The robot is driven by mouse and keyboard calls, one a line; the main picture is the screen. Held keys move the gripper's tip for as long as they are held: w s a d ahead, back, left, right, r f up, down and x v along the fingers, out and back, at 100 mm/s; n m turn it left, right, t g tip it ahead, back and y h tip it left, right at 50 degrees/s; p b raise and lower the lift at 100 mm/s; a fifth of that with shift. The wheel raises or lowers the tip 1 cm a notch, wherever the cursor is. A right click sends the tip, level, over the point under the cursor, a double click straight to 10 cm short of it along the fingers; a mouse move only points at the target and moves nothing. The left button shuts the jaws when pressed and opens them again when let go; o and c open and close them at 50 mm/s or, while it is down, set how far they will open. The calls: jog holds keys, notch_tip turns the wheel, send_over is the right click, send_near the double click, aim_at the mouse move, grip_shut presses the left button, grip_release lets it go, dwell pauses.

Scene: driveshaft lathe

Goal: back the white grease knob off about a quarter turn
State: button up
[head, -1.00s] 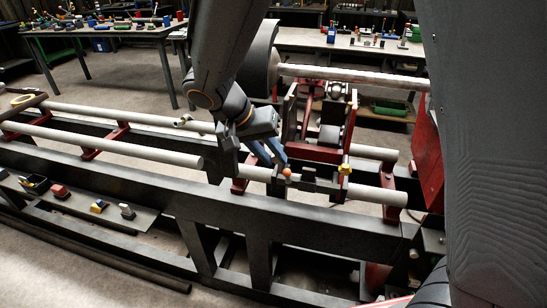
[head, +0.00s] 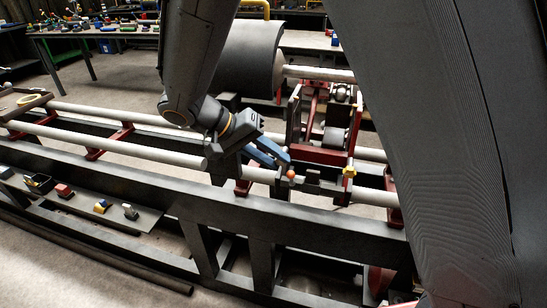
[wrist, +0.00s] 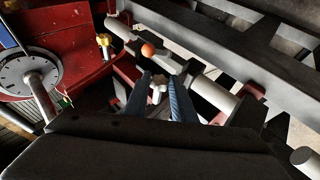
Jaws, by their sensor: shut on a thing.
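The white grease knob (wrist: 157,93) shows in the wrist view between the blue fingers of my gripper (wrist: 161,86), which are shut on it. In the head view the fingers of my gripper (head: 279,155) reach down to the lathe just left of an orange ball knob (head: 291,174). The white knob is hidden there behind the fingers. The orange ball also shows in the wrist view (wrist: 148,50), just beyond the fingertips and apart from them. How far the white knob is turned cannot be told.
A yellow knob (head: 349,171) stands to the right on the red carriage (head: 321,156). Grey rails (head: 150,149) run along the dark bed. A tray with small blocks (head: 120,218) lies at front left. My own column covers the right of the head view.

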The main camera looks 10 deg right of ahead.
jog(key=shift+w, duration=0.1)
jog(key=o, duration=1.1)
jog(key=shift+c, duration=0.2)
jog(key=b+v, duration=0.1)
jog(key=v, duration=0.7)
jog(key=shift+f, duration=0.1)
